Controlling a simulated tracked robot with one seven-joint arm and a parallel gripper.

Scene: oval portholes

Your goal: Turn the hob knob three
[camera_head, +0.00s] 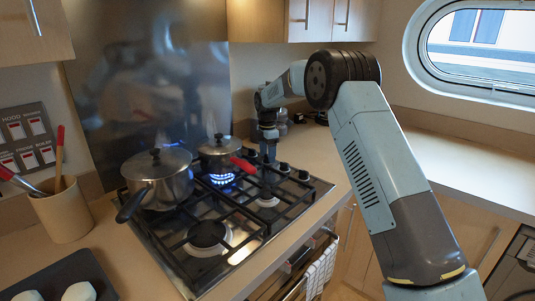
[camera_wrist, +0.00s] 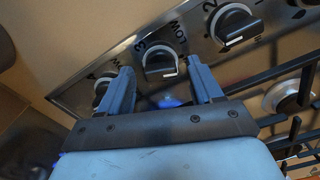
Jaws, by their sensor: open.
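The hob knob three (camera_wrist: 160,66) is a dark round knob with a pale edge, on the steel control strip, with a "3" and "LOW" printed beside it. In the wrist view my gripper (camera_wrist: 161,74) is open, one finger on each side of this knob. I cannot tell whether the fingers touch it. Knob two (camera_wrist: 236,26) is up and to the right. Another knob (camera_wrist: 103,86) is partly hidden behind the left finger. In the head view my gripper (camera_head: 268,152) is over the hob's back right corner, its fingertips hard to make out.
A large lidded pot (camera_head: 158,182) and a small red-handled pan (camera_head: 220,155) stand on the hob (camera_head: 165,250). A blue flame (camera_head: 221,180) burns under the small pan. A utensil pot (camera_head: 62,212) is at left. The right counter (camera_head: 455,160) is clear.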

